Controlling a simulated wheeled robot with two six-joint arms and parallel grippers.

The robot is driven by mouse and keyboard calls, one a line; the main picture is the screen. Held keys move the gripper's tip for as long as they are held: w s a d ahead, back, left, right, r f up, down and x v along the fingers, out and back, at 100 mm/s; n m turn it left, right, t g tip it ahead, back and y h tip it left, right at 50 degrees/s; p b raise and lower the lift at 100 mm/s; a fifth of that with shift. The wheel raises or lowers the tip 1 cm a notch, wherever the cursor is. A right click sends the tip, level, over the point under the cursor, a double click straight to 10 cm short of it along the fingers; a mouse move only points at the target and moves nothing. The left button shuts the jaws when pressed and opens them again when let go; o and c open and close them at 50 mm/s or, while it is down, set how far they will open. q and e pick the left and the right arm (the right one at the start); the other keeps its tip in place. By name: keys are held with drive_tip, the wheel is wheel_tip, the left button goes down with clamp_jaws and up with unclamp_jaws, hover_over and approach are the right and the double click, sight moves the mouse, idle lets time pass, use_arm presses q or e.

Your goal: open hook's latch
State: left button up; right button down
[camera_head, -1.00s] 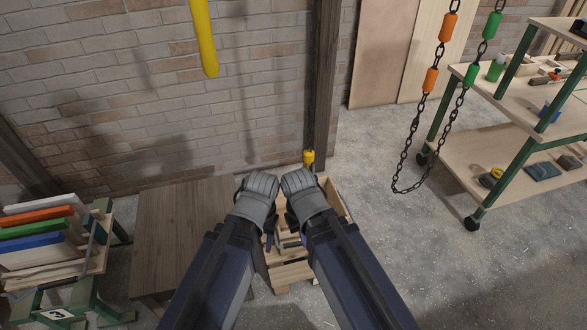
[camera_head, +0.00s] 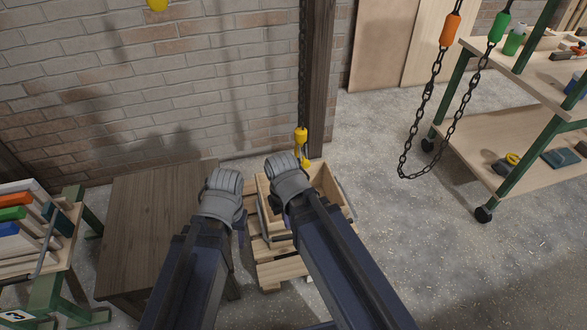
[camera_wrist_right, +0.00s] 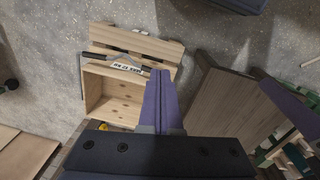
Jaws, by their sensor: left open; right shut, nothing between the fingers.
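A yellow hook (camera_head: 301,145) hangs on a dark chain beside the brown post, just above the wooden crate. Its latch is too small to tell open or closed. My right gripper (camera_head: 272,207) is in front of and slightly left of the hook, pointing down, and looks apart from it. In the right wrist view its purple fingers (camera_wrist_right: 160,100) are together and empty; a small yellow patch (camera_wrist_right: 104,126) shows left of them, partly hidden by the gripper body. My left gripper (camera_head: 240,225) is further left, near the brown table's edge, open, its fingers mostly hidden by the wrist.
A wooden crate (camera_head: 324,181) on a pallet (camera_head: 282,270) stands below the hook. A brown table (camera_head: 150,225) is left. A looped chain (camera_head: 450,125) with orange and green ends hangs at right, before a shelf cart (camera_head: 500,155). Open floor lies right of the crate.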

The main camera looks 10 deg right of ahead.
drive_tip(key=w+d+f+m+b, duration=0.1)
drive_tip(key=w+d+f+b, duration=0.1)
drive_tip(key=f+b, duration=0.65)
drive_tip(key=w+d+f+b, duration=0.2)
drive_tip(key=d+f+b, duration=0.1)
drive_tip(key=f+b, duration=0.6)
drive_tip(key=n+t+h+b, duration=0.8)
drive_tip(key=n+t+h, duration=0.1)
drive_tip(key=n+t, duration=0.25)
approach(304, 158)
drive_tip(key=w+a+f, duration=0.3)
drive_tip(key=w, duration=0.2)
drive_tip(key=shift+m+t, duration=0.35)
drive_tip(key=b+x, duration=0.2)
drive_tip(key=x, duration=0.7)
drive_tip(key=shift+w+d+f, duration=0.1)
drive_tip(key=shift+d+f, duration=0.1)
drive_tip(key=shift+d, duration=0.05)
drive_tip(key=shift+s+d+r+p, duration=0.15)
drive_tip(key=shift+s+d+r, duration=0.05)
drive_tip(key=shift+s, duration=0.4)
drive_tip(key=shift+s+d+r+p, duration=0.15)
drive_tip(key=shift+s+d+p, duration=0.05)
drive_tip(key=shift+s, duration=0.45)
drive_tip(key=shift+s+d+r+p, duration=0.15)
drive_tip(key=shift+s+d+r, duration=0.1)
drive_tip(key=shift+s, duration=0.35)
